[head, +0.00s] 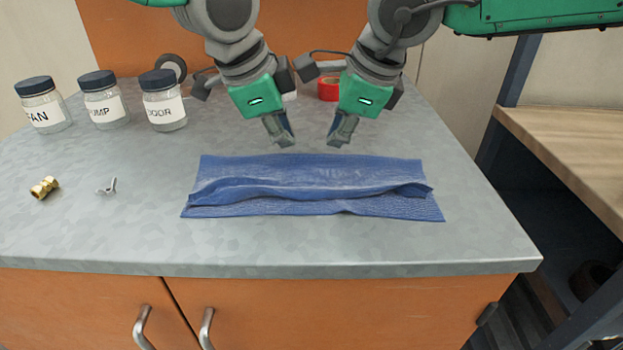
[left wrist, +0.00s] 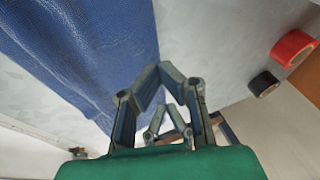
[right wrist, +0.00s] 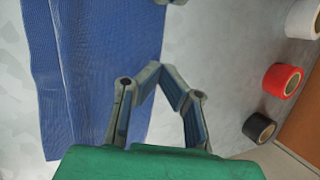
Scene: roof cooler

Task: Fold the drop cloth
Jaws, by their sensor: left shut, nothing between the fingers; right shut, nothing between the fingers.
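The blue drop cloth (head: 310,186) lies on the grey worktop as a long, wide strip with a folded-over layer and a raised, wrinkled ridge along its length. It also shows in the left wrist view (left wrist: 90,50) and the right wrist view (right wrist: 110,70). My left gripper (head: 288,143) is shut and empty just behind the cloth's far edge, left of its middle. My right gripper (head: 336,143) is shut and empty beside it, also behind the far edge. Neither appears to hold the cloth.
Labelled glass jars (head: 103,98) stand at the back left. A brass fitting (head: 45,187) and a small metal clip (head: 108,186) lie at the left. Tape rolls, one red (head: 328,88), sit behind my grippers. The worktop right of the cloth is clear.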

